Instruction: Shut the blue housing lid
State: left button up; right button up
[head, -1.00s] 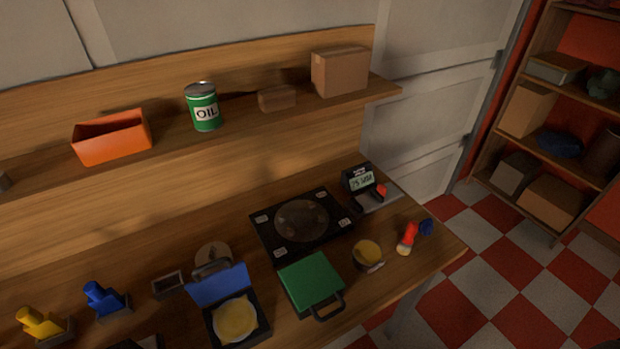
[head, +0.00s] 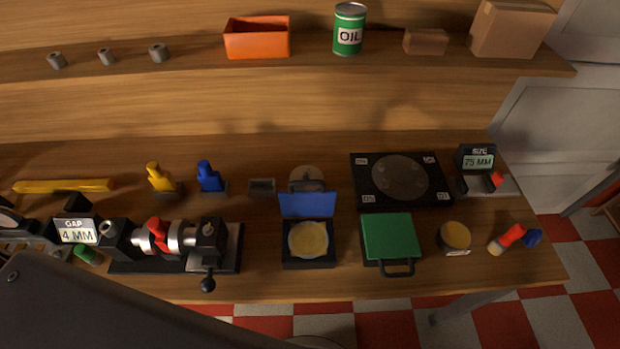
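The blue housing lid (head: 307,205) stands open, raised at the back of a dark square housing (head: 309,263). A round yellowish disc (head: 308,239) lies inside the housing, uncovered. Neither gripper shows in the head view. A dark grey surface at the lower left hides part of the floor and bench front.
A green-lidded case (head: 390,237) sits shut just right of the blue housing. A clamp fixture (head: 180,246) stands to its left. A black plate (head: 402,181) lies behind right. A shelf (head: 200,66) runs above the bench. Bare wood lies along the front edge.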

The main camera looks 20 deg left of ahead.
aim_at(323, 203)
jog(key=k, duration=1.2)
jog(key=z, duration=0.35)
jog(key=i, duration=0.7)
jog(key=u, duration=0.45)
